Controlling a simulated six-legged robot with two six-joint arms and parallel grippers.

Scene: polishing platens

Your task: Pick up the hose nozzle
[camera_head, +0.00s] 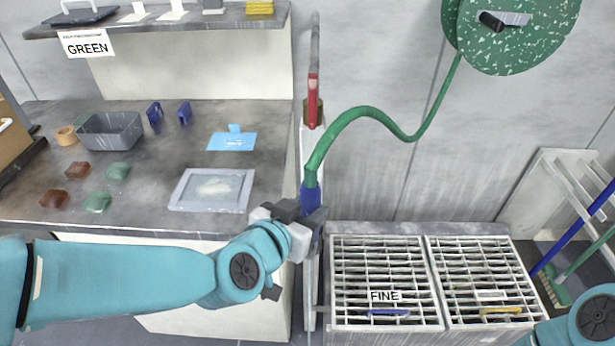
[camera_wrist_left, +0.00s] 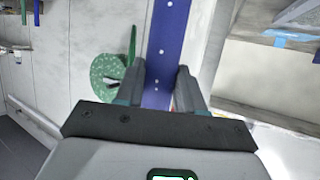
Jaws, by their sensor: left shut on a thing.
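The hose nozzle (camera_head: 311,197) is blue and sits at the end of a green hose (camera_head: 357,112), which runs up to a green speckled reel (camera_head: 520,40) on the wall. My left gripper (camera_head: 312,214) is shut on the nozzle, which stands about upright in front of the post. In the left wrist view the blue nozzle (camera_wrist_left: 168,55) passes between the two fingers of my left gripper (camera_wrist_left: 160,95). The lower end of the nozzle is hidden by the gripper in the head view. My right gripper is not in view; only part of my right arm shows at the lower right.
A bench (camera_head: 150,215) at left holds a grey bin (camera_head: 110,130), a framed tray (camera_head: 211,190) and several small blocks. A post with a red handle (camera_head: 313,100) stands behind the nozzle. Grated sinks (camera_head: 385,275) lie right of the gripper. Brushes with long handles (camera_head: 580,235) lean at far right.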

